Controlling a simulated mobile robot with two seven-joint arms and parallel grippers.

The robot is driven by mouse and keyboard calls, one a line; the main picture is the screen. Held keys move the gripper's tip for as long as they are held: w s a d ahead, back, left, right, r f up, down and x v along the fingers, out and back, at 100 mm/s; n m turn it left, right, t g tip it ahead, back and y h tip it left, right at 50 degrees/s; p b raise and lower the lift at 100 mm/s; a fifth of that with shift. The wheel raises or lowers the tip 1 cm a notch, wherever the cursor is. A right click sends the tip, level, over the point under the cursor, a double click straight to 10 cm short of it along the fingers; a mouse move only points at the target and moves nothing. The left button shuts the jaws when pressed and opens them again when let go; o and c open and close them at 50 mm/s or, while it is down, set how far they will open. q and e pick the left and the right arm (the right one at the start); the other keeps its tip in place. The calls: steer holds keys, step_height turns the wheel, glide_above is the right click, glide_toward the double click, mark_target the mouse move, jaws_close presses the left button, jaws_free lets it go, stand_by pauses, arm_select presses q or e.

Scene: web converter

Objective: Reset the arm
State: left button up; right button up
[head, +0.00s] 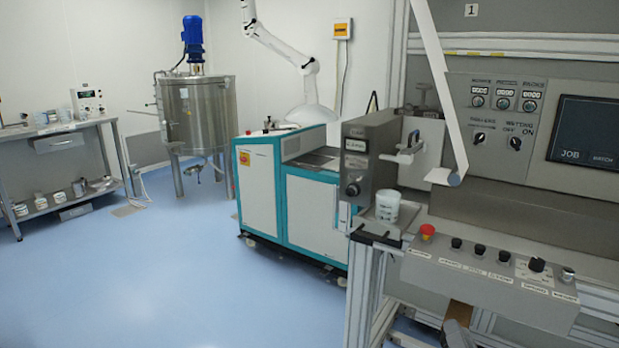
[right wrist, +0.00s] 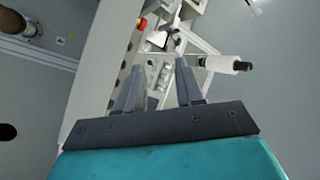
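My right gripper (right wrist: 159,67) shows in the right wrist view with its two grey fingers apart and nothing between them. Beyond the fingers are a long pale panel edge (right wrist: 98,75) and parts of a machine. In the head view, only a small brown and dark piece (head: 457,318) shows low under the control box; I cannot tell whether it is part of my arm. My left gripper is in neither view.
The converter's control box (head: 490,285) with a red button (head: 427,232) juts out at the right. A white tub (head: 387,206) stands beside the rollers. A teal and white cabinet (head: 262,190) and steel tank (head: 197,115) stand behind. Blue floor (head: 190,270) is clear at left.

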steer(key=s+a+f+n+g+y, duration=0.6)
steer(key=s+f+n, duration=0.3)
steer(key=s+n, duration=0.25)
steer(key=s+d+f+n+g+h, duration=0.4)
steer(key=s+d+f+n+g, duration=0.15)
steer(key=s, duration=0.35)
steer(key=a+m+t, duration=0.1)
steer(key=a+m, duration=0.4)
steer(key=a, duration=0.4)
steer(key=shift+w+f, duration=0.3)
steer(key=shift+a+t, duration=0.1)
steer(key=shift+t, duration=0.15)
